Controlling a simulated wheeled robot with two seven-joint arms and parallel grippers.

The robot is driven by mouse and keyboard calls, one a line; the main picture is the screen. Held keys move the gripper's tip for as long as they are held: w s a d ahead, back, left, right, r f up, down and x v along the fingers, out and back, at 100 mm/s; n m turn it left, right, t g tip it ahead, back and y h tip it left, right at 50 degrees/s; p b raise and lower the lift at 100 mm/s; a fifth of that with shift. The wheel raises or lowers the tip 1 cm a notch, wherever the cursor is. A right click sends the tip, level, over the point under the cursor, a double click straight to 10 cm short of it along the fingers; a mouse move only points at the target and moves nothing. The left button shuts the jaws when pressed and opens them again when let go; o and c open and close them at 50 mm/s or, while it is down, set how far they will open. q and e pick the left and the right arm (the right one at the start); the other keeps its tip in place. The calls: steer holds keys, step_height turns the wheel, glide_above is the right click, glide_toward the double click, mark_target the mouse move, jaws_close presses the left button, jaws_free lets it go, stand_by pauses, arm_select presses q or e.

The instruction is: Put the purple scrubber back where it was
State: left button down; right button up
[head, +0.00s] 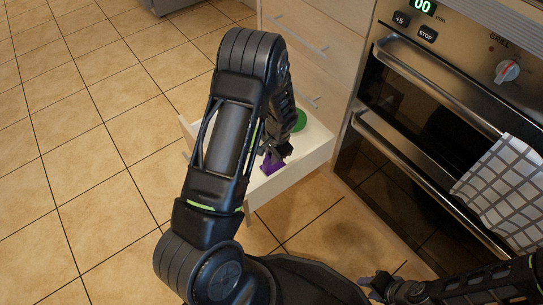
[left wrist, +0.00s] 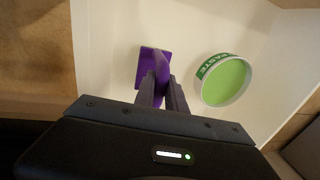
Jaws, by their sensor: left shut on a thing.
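The purple scrubber (head: 271,166) is held in my left gripper (head: 277,154), inside the open white drawer (head: 313,152) of the cabinet. In the left wrist view the scrubber (left wrist: 150,65) sits between the two fingers of my left gripper (left wrist: 162,92), over the white drawer floor (left wrist: 110,60). I cannot tell whether the scrubber touches the floor. My right gripper (head: 384,287) shows at the bottom of the head view, far from the drawer; its jaw state is unclear.
A green-topped round tub (left wrist: 224,80) stands in the drawer to the right of the scrubber; it also shows in the head view (head: 299,120). An oven (head: 430,130) with a checked towel (head: 503,190) stands right of the drawer. Tiled floor (head: 90,150) lies open at left.

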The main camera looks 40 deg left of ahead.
mark_target(275, 171)
arm_select(q)
steer(key=c, duration=1.8)
jaws_free()
steer(key=shift+f, duration=0.2)
steer(key=shift+c, duration=0.2)
steer(key=o, duration=0.5)
steer(key=shift+c, duration=0.2)
steer(key=shift+r, duration=0.1)
steer(key=shift+r+p, duration=0.3)
steer(key=shift+r, duration=0.15)
step_height(275, 171, up, 11)
steer(key=d+p, duration=0.2)
steer(key=p, duration=0.2)
steer(key=shift+s, duration=0.35)
steer(key=shift+d, duration=0.1)
